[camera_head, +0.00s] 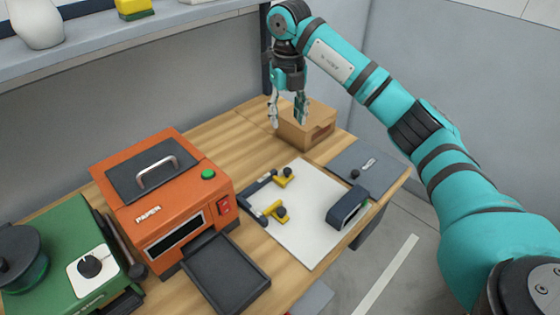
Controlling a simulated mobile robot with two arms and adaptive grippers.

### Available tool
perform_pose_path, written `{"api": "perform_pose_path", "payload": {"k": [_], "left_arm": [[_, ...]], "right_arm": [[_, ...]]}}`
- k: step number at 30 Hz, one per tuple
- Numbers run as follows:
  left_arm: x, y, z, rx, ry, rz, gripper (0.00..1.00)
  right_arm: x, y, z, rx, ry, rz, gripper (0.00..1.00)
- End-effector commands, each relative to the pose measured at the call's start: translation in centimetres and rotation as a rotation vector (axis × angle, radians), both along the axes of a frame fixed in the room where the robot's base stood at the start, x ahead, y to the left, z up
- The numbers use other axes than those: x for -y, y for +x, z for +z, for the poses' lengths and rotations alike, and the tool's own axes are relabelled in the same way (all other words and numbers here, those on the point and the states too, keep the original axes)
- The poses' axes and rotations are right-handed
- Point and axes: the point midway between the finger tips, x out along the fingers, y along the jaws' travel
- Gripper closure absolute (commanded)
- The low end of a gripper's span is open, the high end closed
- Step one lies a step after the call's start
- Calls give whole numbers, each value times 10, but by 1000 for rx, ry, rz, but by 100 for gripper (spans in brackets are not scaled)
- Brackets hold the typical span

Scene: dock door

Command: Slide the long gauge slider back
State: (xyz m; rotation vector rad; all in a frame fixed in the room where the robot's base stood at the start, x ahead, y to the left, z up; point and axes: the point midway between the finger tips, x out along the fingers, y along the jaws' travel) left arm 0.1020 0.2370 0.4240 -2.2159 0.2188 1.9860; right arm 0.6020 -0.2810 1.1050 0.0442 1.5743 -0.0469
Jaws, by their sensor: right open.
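Two yellow sliders with black knobs sit along the left edge of a white board (300,235) on the wooden bench. The upper yellow slider (285,176) and the lower yellow slider (270,211) are each beside a dark blue bar. I cannot tell which of them is the long gauge slider. My right gripper (289,119) is open and empty, pointing down beyond the board, in front of part of a brown box. It is well apart from both sliders. My left gripper is not in view.
The brown box (306,128) stands at the bench's back corner. A dark blue block (348,207) sits on the board's right side, beside a grey plate (372,182) with a small knob. An orange machine (150,213) with a dark tray (226,275) and a green machine (48,262) stand left.

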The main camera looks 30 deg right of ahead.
Motion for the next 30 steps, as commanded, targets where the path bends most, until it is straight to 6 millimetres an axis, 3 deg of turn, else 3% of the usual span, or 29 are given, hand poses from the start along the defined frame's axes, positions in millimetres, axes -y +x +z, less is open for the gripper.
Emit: {"api": "perform_pose_path", "payload": {"k": [6, 10, 21, 30], "left_arm": [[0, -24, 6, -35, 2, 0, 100], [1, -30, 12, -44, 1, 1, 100], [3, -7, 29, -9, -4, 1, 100], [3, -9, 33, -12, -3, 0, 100]], "right_arm": [[0, -1, -36, -6, -1, 1, 53], [0, -2, -64, -6, 0, 0, 53], [0, -2, -140, -5, -1, 0, 53], [0, -1, -167, -1, 0, 1, 53]]}}
